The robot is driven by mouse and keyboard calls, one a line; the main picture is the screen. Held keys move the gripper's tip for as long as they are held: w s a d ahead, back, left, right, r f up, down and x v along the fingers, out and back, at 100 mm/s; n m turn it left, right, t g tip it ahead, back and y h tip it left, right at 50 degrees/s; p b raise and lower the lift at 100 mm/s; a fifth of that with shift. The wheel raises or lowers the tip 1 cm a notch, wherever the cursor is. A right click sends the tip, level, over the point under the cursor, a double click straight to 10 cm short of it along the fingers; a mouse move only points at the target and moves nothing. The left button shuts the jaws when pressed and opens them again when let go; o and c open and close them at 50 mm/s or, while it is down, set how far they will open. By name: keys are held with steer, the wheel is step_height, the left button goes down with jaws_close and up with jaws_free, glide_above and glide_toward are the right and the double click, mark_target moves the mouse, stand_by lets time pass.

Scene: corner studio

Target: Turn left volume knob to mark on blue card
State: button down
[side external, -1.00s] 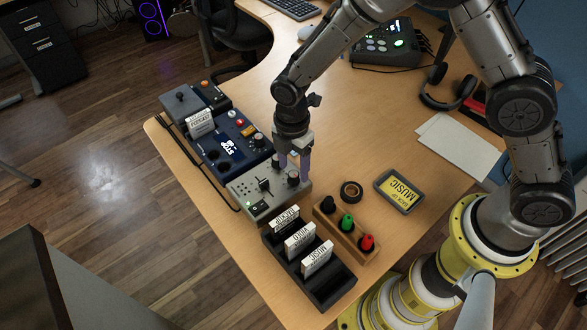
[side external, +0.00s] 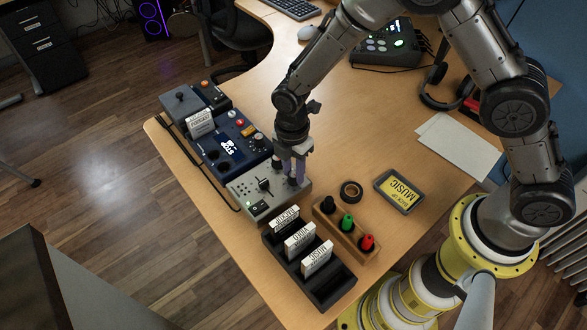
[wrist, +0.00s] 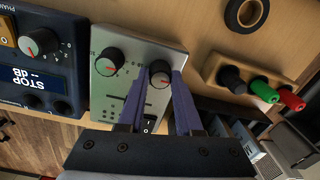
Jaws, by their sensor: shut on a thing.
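The grey panel (side external: 256,207) lies at the desk's left edge with two dark knobs and a lever. My gripper (side external: 294,177) points down over its right end. In the wrist view my purple fingers (wrist: 160,82) are shut on one dark knob (wrist: 160,69), one on each side; a red mark shows on its lower part. The panel's other dark knob (wrist: 108,61) is left of the fingers, untouched, with a red mark low on its face. I cannot make out a blue card in these frames.
A blue unit (side external: 232,147) with a display stands beside the panel. A black rack (side external: 318,287) of white labelled cards and a wooden block (side external: 328,228) with black, green and red pegs stand close by. A tape roll (side external: 351,191) and a yellow-screened device (side external: 399,191) lie to the right.

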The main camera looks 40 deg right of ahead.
mark_target(294, 173)
steer(key=shift+m, duration=0.3)
steer(key=m, duration=1.2)
steer(key=shift+r+m, duration=0.1)
steer(key=shift+m, duration=0.3)
stand_by(0.4)
steer(key=c, duration=0.6)
jaws_free()
step_height(294, 173, up, 14)
steer(key=shift+d+f, duration=0.1)
steer(key=shift+d, duration=0.05)
